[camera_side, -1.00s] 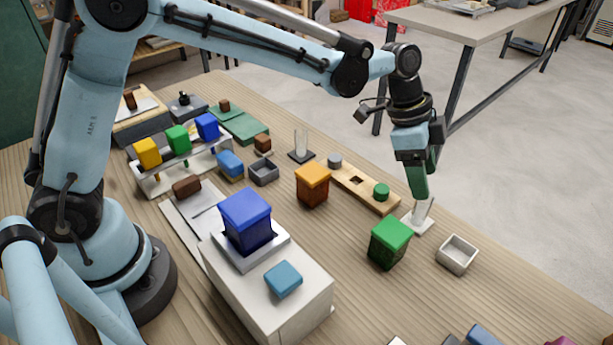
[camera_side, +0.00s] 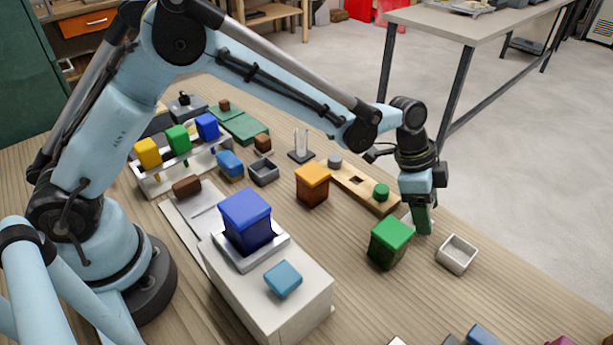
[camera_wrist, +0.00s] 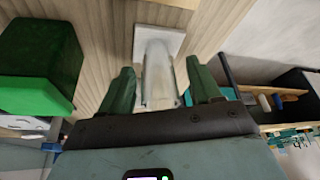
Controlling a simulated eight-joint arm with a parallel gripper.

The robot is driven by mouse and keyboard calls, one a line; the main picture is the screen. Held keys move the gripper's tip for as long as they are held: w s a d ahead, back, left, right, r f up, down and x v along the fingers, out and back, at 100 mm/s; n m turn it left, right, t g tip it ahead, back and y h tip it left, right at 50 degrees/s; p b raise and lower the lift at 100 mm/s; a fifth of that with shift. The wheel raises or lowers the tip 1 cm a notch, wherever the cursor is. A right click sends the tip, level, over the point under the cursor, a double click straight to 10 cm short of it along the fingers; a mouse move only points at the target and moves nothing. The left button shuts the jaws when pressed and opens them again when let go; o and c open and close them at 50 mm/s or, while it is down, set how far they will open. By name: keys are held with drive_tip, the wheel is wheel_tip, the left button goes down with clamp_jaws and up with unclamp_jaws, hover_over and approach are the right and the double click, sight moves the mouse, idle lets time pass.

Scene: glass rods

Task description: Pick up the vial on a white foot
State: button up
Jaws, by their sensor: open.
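The clear vial (camera_wrist: 157,78) stands on a square white foot (camera_wrist: 172,36) in the wrist view. My gripper (camera_wrist: 161,68) is open, with one green finger on each side of the vial. A small gap shows on both sides, and neither finger visibly presses on the glass. In the side view my gripper (camera_side: 422,228) points down low over the table, just right of the green-lidded box. It hides the vial and most of the foot there.
The green-lidded box (camera_side: 390,243) stands close to my gripper on the left. A small open grey tray (camera_side: 457,254) lies to its right. A wooden block with holes (camera_side: 358,188) is behind. A second clear vial on a dark foot (camera_side: 301,147) stands farther back.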

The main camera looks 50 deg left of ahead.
drive_tip(key=c, duration=1.1)
drive_tip(key=shift+c, duration=0.2)
drive_tip(key=shift+r, duration=0.1)
